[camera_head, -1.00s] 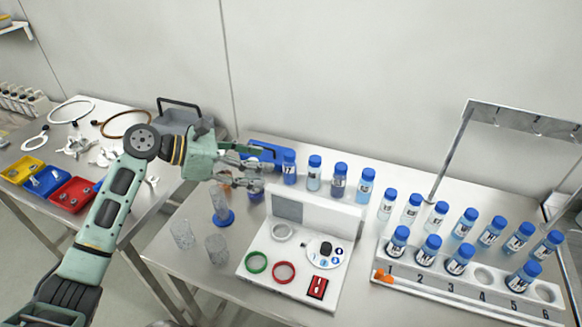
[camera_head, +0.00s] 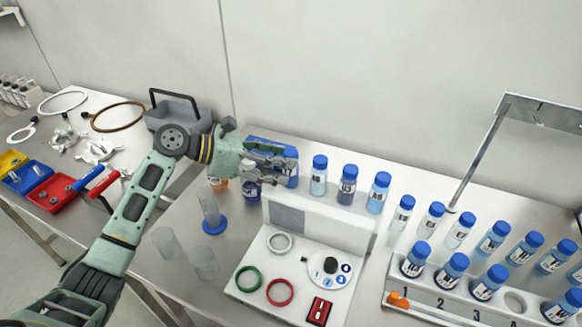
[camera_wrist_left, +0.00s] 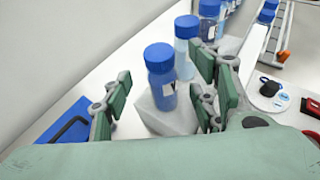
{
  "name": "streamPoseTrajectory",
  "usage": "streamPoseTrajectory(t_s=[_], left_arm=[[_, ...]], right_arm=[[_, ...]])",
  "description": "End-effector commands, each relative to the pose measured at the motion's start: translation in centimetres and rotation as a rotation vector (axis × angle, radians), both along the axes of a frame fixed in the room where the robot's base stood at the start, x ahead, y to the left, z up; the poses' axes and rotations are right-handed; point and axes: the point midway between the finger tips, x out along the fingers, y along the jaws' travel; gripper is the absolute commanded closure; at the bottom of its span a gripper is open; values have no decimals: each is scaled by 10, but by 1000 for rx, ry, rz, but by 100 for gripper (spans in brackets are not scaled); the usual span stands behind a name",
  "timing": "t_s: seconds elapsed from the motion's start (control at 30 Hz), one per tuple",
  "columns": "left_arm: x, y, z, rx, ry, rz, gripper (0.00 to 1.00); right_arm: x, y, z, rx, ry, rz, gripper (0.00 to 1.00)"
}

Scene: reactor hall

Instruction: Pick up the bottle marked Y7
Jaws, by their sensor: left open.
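The gripper is open, and I cannot tell whether a finger touches the bottle. My right gripper is not in view.
More blue-capped bottles, including one close by (camera_head: 319,176), stand to the right along the back. A white panel (camera_head: 318,222) stands in front. A numbered rack (camera_head: 455,303) is at the right. Clear cylinders (camera_head: 205,264) stand at the front left.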

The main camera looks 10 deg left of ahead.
Motion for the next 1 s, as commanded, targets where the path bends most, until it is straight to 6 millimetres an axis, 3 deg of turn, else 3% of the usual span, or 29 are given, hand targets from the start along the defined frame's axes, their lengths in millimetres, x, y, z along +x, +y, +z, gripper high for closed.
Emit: streamPoseTrajectory(t_s=[0.2, 0.47, 1.0], left_arm=[[10, -28, -13, -2, 2, 0, 46], [11, -31, -16, 0, 0, 0, 47], [11, -30, -16, 0, 1, 0, 94]], right_arm=[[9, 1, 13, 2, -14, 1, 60], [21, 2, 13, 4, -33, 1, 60], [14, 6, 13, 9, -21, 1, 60]])
